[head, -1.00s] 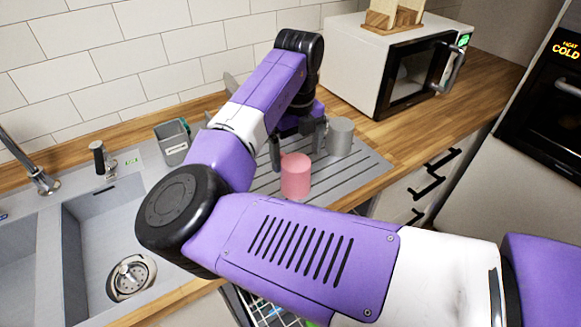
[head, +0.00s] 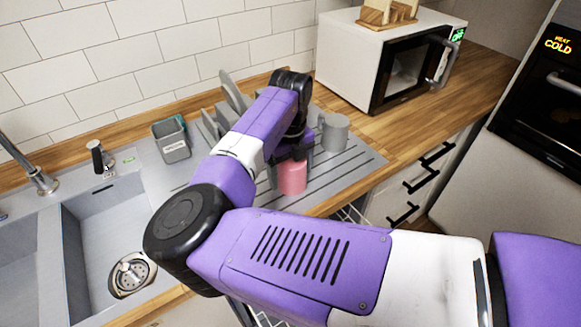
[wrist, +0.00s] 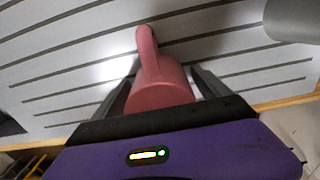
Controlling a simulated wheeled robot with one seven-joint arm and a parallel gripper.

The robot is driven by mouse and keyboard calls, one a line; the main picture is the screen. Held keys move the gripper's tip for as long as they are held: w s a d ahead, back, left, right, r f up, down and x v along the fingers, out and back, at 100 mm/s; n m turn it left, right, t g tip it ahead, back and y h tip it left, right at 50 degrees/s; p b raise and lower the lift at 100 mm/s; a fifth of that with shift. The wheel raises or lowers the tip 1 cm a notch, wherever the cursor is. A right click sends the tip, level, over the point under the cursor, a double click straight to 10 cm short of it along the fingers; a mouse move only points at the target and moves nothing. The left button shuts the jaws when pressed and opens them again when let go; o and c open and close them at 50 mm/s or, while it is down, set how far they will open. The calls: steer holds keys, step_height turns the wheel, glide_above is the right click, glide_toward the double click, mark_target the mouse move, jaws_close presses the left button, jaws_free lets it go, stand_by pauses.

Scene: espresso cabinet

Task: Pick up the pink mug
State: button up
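The pink mug (head: 293,178) stands on the grey ribbed drainboard (head: 345,172), partly hidden behind my arm in the head view. In the wrist view the pink mug (wrist: 160,88) sits between the two fingers of my gripper (wrist: 164,72), with its handle pointing up in the picture, away from the palm. The fingers are apart, one on each side of the mug's body. A narrow gap seems to show beside the mug, so I do not see a firm grip. The palm edge hides the mug's near part.
A grey mug (head: 334,133) stands behind and right of the pink one. Grey plates (head: 231,91) stand in a rack behind my arm. A grey caddy (head: 172,140) and the sink (head: 110,235) are to the left. A white microwave (head: 345,60) is at the back right.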

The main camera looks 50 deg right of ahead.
steer(key=c, duration=1.6)
steer(key=shift+r, duration=0.15)
steer(key=shift+c, duration=0.2)
